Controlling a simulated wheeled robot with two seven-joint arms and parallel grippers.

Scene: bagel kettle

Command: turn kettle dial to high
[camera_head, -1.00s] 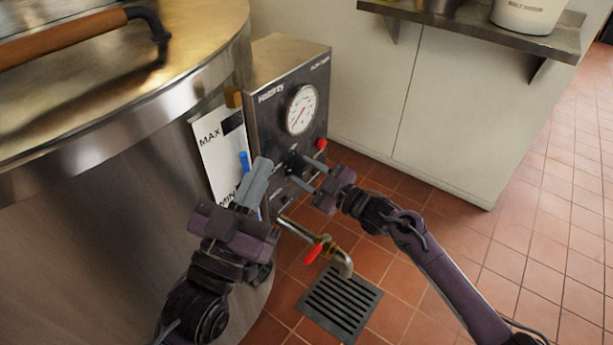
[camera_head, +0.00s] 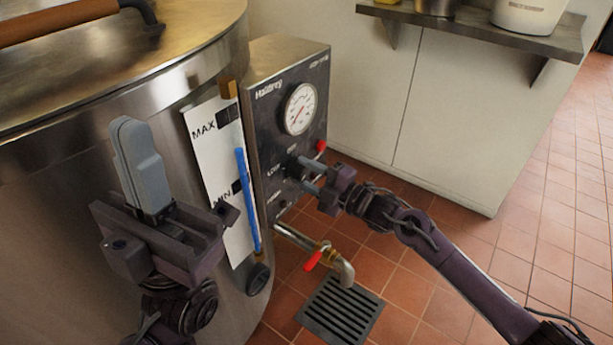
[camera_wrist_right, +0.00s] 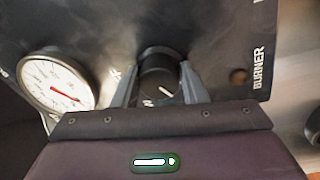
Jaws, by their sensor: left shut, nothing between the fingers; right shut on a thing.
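The kettle (camera_head: 60,190) is a large steel drum on the left in the head view, with a dark control box (camera_head: 280,110) on its right side. The dial (camera_wrist_right: 160,82) is a black knob with a white mark, seen in the right wrist view between the fingers. My right gripper (camera_head: 306,175) is shut on the dial from the right; it also shows in the wrist view (camera_wrist_right: 160,92). Fingers partly hide the dial and its labels. My left gripper (camera_head: 135,125) is shut and empty, pointing up in front of the kettle's side.
A round gauge (camera_head: 300,108) sits above the dial; a red button (camera_head: 321,145) is right of it. A blue sight tube (camera_head: 248,200) stands beside the box. A tap with a red handle (camera_head: 314,260) projects over a floor drain (camera_head: 341,306). A shelf (camera_head: 480,30) is behind.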

